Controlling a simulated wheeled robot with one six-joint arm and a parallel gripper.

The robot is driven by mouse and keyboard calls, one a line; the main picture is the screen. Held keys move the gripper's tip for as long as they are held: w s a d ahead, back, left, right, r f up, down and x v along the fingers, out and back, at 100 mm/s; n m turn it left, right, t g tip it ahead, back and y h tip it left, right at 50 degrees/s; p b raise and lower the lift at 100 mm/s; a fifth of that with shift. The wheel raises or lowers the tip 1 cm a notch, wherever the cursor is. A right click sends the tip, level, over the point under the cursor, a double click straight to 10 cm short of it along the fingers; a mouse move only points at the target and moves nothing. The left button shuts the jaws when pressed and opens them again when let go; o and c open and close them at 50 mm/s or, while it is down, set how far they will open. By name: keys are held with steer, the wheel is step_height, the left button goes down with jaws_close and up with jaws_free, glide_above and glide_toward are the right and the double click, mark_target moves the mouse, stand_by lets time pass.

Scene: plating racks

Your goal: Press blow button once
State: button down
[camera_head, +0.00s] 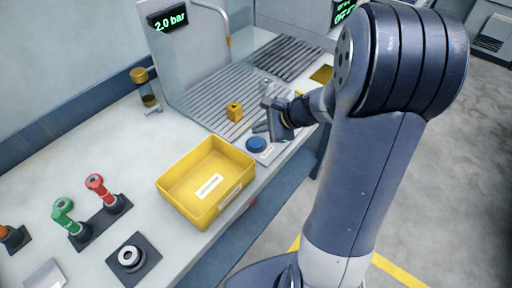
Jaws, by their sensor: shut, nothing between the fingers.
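A round blue button (256,144) sits on a pale labelled plate at the front edge of the bench, taken here as the blow button. My gripper (262,127) is shut and empty. In the picture it is just above and to the right of the blue button. I cannot tell its exact height over the plate, but it appears apart from the button. Part of the gripper is hidden by its own wrist.
A yellow bin (178,186) with a label stands left of the button. Red (101,188) and green (67,214) handled tools stand at left.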

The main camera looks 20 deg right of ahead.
mark_target(252, 140)
steer(key=shift+f+b, duration=0.7)
steer(key=shift+f, duration=0.45)
steer(key=shift+f, duration=0.15)
stand_by(1.0)
steer(key=shift+f+b, duration=0.25)
steer(key=shift+b, duration=0.15)
steer(key=shift+f+b, duration=0.5)
steer(key=shift+b, duration=0.05)
stand_by(0.5)
steer(key=shift+r, duration=0.1)
steer(key=shift+r+p, duration=0.75)
steer(key=shift+r, duration=0.1)
step_height(252, 140, up, 5)
steer(key=p, duration=0.4)
